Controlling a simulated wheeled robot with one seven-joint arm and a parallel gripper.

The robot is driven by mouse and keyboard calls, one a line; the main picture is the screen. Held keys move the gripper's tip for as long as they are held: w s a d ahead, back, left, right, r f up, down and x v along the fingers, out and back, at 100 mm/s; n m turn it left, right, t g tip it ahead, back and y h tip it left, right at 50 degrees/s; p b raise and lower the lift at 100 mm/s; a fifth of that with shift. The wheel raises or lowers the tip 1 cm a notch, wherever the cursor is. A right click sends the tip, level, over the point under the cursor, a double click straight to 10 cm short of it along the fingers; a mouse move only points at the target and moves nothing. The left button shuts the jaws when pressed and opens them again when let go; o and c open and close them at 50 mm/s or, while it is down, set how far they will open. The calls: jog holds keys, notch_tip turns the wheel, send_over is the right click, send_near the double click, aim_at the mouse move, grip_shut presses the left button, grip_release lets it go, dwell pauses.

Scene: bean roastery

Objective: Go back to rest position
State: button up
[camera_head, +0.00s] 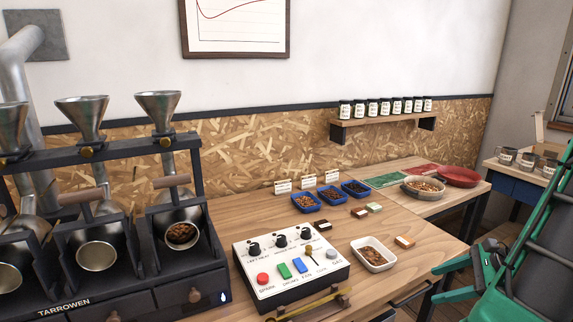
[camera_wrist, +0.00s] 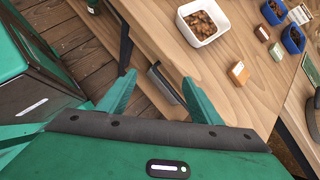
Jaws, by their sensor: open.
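My gripper (camera_head: 480,260) is green and shows at the right of the head view, beyond the right front edge of the wooden workbench (camera_head: 400,275). In the wrist view my gripper (camera_wrist: 160,98) has its two fingers spread wide apart with nothing between them. The bench's edge and a dark drawer handle (camera_wrist: 166,88) lie below and behind the fingers. The fingers touch nothing that I can see. My green arm fills the right side of the head view.
A white dish of beans (camera_head: 373,254) and a small orange-brown block (camera_head: 405,242) are the nearest bench items. Wooden floor (camera_wrist: 70,45) shows beside the bench.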

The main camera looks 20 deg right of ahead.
jog(key=s+a+r+n+g+h, duration=0.2)
jog(key=s+a+r+n+g, duration=0.1)
jog(key=a+n, duration=0.6)
jog(key=s+a+r+n+g+h, duration=0.2)
jog(key=s+a+r+n+g, duration=0.2)
jog(key=a+r+n, duration=0.4)
jog(key=shift+s+a+n, duration=0.55)
jog(key=shift+a+n, duration=0.65)
jog(key=shift+n, duration=0.1)
